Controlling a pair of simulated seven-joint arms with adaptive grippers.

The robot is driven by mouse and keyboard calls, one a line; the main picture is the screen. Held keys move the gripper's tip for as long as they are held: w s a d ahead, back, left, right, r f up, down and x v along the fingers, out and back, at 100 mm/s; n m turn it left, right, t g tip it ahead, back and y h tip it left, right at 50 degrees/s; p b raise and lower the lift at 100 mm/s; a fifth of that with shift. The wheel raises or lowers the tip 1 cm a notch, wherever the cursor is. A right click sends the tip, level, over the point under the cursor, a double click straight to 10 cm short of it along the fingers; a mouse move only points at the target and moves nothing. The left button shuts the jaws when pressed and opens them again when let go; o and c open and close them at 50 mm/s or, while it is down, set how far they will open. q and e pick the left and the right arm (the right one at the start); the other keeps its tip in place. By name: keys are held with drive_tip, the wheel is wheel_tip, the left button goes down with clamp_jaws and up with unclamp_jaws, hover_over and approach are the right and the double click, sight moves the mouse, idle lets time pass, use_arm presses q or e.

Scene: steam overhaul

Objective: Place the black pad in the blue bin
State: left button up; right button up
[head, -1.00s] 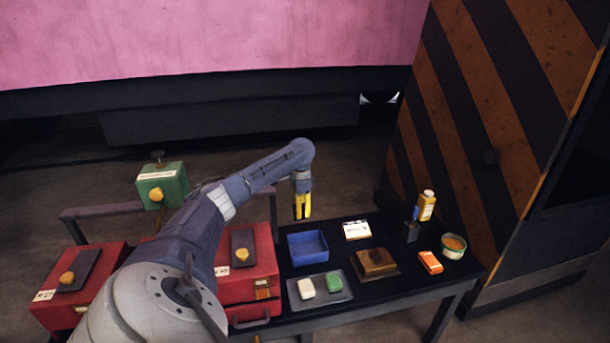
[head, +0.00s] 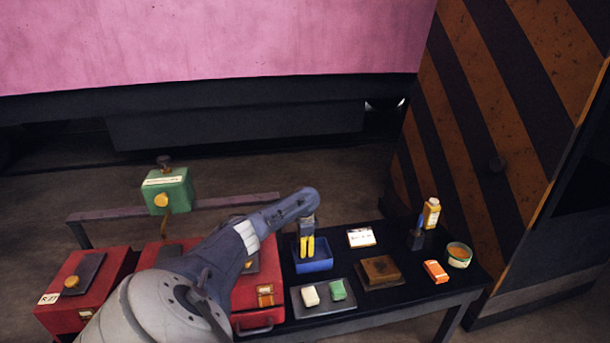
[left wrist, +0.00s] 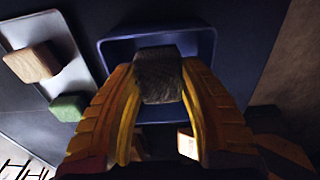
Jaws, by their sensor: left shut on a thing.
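My left gripper (head: 307,247) points down at the blue bin (head: 313,267), with its yellow fingertips over or within the bin's opening. In the left wrist view, the gripper (left wrist: 158,85) is shut on the black pad (left wrist: 158,72), a dark, rough-looking block between its fingertips. The bin's rim and walls (left wrist: 206,45) surround the pad in that view. I cannot tell whether the pad touches the bin floor. In the head view the pad is hidden by the fingers and bin. My right gripper is not in view.
A grey tray (head: 325,309) with a white block (head: 310,294) and a green block (head: 338,290) lies in front of the bin. A brown block (head: 381,270), white card (head: 361,237), orange packet (head: 436,271), tin (head: 459,255) and yellow bottle (head: 432,212) stand to the right. Red cases (head: 262,297) stand left.

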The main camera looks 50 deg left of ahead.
use_arm(q)
drive_tip(key=shift+f, duration=1.8)
drive_tip(key=shift+f, duration=0.15)
drive_tip(key=o, duration=1.3)
wheel_tip(320, 180, up, 12)
drive_tip(key=shift+r, duration=0.15)
